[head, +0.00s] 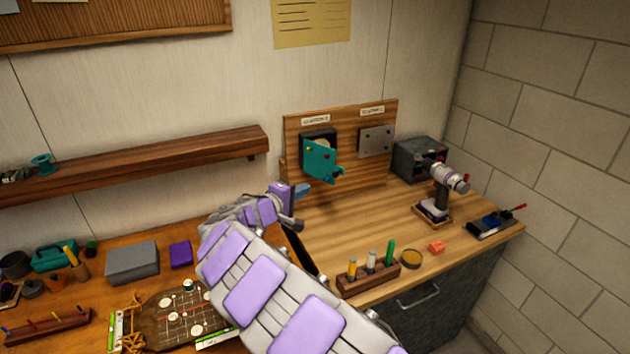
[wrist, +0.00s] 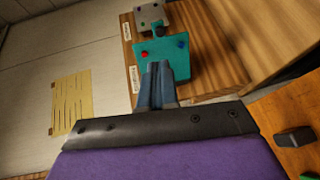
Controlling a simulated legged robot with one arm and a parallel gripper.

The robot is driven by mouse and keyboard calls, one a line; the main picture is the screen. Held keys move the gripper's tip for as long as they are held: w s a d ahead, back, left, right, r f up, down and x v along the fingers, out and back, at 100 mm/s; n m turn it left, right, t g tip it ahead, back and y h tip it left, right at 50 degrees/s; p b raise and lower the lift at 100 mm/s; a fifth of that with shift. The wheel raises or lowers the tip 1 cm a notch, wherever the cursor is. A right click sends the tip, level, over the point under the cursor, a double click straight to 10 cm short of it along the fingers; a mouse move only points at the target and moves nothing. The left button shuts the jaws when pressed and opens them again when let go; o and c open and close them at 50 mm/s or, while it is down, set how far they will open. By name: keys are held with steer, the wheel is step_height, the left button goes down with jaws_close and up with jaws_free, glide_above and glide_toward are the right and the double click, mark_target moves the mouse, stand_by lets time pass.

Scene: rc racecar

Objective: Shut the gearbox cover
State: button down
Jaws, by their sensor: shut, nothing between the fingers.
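The gearbox is a dark housing (head: 318,136) on an upright wooden board at the back of the bench. Its teal cover (head: 320,162) stands open, swung out and tilted away from the housing, with small coloured knobs on it. In the wrist view the teal cover (wrist: 178,66) lies just beyond my fingertips. My gripper (head: 303,189) is shut and empty, just left of and below the cover. In the wrist view my gripper (wrist: 156,68) overlaps the cover's near edge; I cannot tell whether they touch.
A grey plate (head: 376,142) with knobs is mounted on the board's right side. A dark box (head: 418,160) and a cordless drill (head: 440,190) stand to the right. A tool rack (head: 368,277) sits at the bench front. The bench below the board is clear.

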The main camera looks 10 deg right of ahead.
mark_target(335, 175)
steer(key=b+x, duration=0.1)
steer(key=x, duration=1.1)
steer(key=shift+w+d+f, duration=0.1)
steer(key=shift+w+f, duration=0.1)
steer(key=shift+w+d, duration=0.25)
steer(key=shift+d, duration=0.35)
steer(key=shift+a, duration=0.25)
steer(key=shift+w, duration=0.1)
